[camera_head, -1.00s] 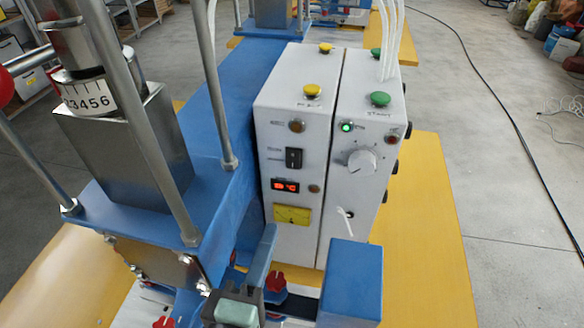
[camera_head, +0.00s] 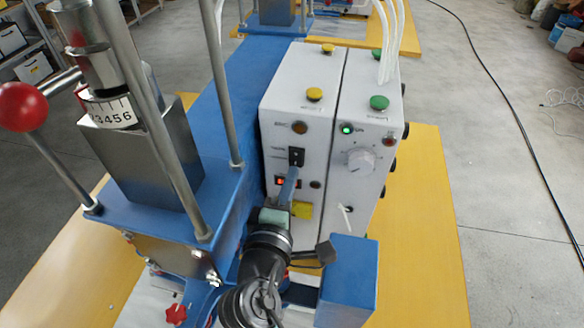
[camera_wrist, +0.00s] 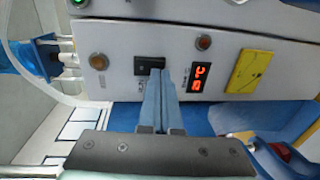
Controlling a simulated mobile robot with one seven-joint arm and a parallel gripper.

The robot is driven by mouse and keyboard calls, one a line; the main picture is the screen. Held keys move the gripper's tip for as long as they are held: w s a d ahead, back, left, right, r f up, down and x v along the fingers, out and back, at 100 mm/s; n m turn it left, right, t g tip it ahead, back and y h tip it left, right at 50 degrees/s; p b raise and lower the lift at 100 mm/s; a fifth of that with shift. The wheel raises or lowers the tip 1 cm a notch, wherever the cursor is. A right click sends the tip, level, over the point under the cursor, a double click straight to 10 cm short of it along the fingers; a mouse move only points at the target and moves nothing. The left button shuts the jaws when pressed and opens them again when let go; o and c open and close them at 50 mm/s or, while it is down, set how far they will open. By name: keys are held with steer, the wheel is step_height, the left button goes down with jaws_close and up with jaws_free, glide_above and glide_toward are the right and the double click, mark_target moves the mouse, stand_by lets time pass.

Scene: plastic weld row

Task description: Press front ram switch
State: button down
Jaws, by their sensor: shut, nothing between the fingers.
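The black rocker switch (camera_head: 296,156) sits on the front panel of the white control box (camera_head: 296,99), between a round amber lamp and a red temperature display. In the wrist view the switch (camera_wrist: 149,64) is just beyond the fingertips, partly covered by them. My gripper (camera_head: 292,171) has its blue fingers shut together, with nothing between them. Its tips (camera_wrist: 157,76) overlap the switch's lower edge in the head view. I cannot tell whether they touch it. The red display (camera_wrist: 197,78) is beside the fingers in the wrist view and partly hidden by them in the head view.
A blue block (camera_head: 347,277) stands low at right of my wrist. The blue press frame (camera_head: 207,205) with metal posts and a red ball lever (camera_head: 22,107) is at left. Yellow (camera_head: 314,94) and green (camera_head: 379,102) buttons top the boxes. The yellow table (camera_head: 430,220) is clear at right.

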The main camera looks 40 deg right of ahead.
steer(key=shift+w+d, duration=0.5)
steer(key=shift+f, duration=0.1)
